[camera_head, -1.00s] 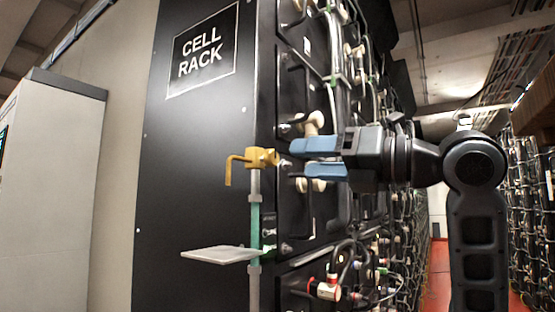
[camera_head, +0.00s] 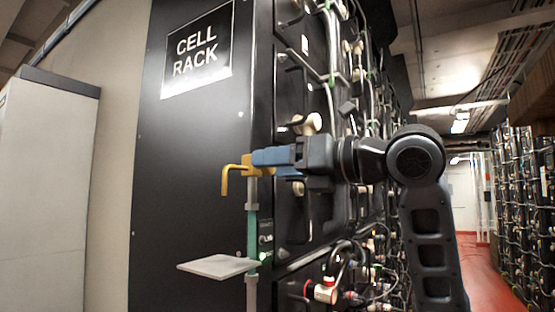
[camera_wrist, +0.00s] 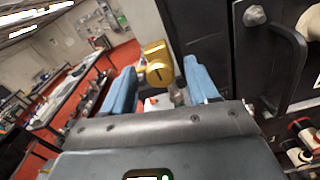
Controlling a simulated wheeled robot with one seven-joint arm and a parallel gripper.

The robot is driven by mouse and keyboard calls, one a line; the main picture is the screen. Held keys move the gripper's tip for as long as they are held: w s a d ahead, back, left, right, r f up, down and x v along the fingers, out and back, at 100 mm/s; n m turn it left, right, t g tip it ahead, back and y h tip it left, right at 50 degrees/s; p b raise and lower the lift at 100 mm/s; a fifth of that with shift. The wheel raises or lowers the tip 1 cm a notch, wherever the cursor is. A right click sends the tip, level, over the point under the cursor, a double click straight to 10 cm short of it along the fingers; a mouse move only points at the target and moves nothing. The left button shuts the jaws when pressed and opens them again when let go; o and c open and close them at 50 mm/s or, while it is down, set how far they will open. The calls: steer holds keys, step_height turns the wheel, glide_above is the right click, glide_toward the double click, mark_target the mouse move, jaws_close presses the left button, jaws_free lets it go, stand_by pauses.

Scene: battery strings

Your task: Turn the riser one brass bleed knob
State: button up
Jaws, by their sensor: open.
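The brass bleed knob (camera_head: 248,168) sits on top of a thin grey riser pipe (camera_head: 252,223) with a green section, at the cell rack's near corner. A bent yellow spout (camera_head: 225,183) hangs to its left. My gripper (camera_head: 258,159) comes from the right, its blue fingers level with the brass and partly covering it. In the wrist view the brass knob (camera_wrist: 157,72) shows between and just beyond the two open blue fingers (camera_wrist: 160,66). Gaps show on both sides there. Contact cannot be told from the head view.
A small white shelf (camera_head: 217,266) juts out left of the riser, below the spout. The black cell rack (camera_head: 190,150) stands close behind, with cables and terminals (camera_head: 325,292) to the right. A grey cabinet (camera_head: 45,180) stands at left. Red floor (camera_head: 490,275) is open at right.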

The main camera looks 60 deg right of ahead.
steer(key=shift+w, duration=0.15)
steer(key=shift+c, duration=0.2)
steer(key=c, duration=1)
